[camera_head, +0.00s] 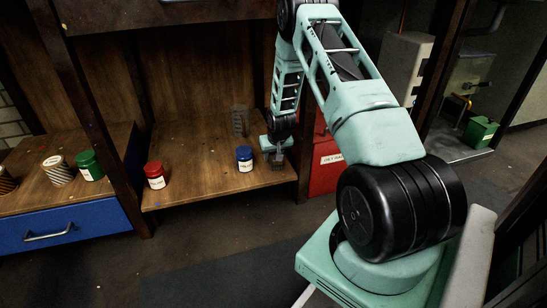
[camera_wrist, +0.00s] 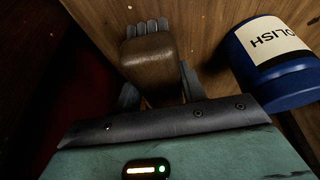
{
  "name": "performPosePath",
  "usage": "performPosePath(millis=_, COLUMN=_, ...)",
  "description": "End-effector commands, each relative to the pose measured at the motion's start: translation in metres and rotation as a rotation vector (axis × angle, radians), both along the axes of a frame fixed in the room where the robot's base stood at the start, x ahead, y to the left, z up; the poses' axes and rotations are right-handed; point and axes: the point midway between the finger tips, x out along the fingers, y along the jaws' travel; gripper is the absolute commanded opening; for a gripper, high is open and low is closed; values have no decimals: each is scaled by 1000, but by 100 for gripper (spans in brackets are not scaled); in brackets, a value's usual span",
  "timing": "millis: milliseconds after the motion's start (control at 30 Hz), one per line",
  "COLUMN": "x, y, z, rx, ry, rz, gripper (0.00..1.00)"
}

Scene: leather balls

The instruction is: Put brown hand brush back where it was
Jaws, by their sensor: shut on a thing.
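The brown hand brush (camera_wrist: 150,55) shows in the wrist view as a brown wooden block with grey bristle tufts at its far end. My gripper (camera_wrist: 158,88) has a finger on each side of the block and is shut on it. In the head view my gripper (camera_head: 275,152) is low over the right part of the wooden shelf (camera_head: 200,185), near its front right edge. The brush is small and mostly hidden there. I cannot tell whether it touches the shelf.
A blue polish jar (camera_head: 244,159) stands close left of my gripper; it is at right in the wrist view (camera_wrist: 272,62). A dark grey item (camera_head: 240,121) is behind it. A red jar (camera_head: 155,175) stands farther left. The shelf middle is clear. A red cabinet (camera_head: 325,165) is at right.

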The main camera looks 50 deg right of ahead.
Motion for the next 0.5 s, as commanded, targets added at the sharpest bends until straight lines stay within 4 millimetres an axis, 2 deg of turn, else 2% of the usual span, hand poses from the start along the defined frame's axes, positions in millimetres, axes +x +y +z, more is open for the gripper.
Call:
performPosePath(millis=167, x=0, y=0, z=-2, rx=0, ry=0, rz=0, gripper=19)
performPosePath(millis=200, x=0, y=0, z=-3, rx=1, ry=1, rz=0, gripper=43)
performPosePath(millis=267, x=0, y=0, z=-2, rx=0, ry=0, rz=0, gripper=60)
performPosePath(millis=300, x=0, y=0, z=-2, rx=0, ry=0, rz=0, gripper=62)
performPosePath(millis=500, x=0, y=0, z=-2, rx=0, ry=0, rz=0, gripper=62)
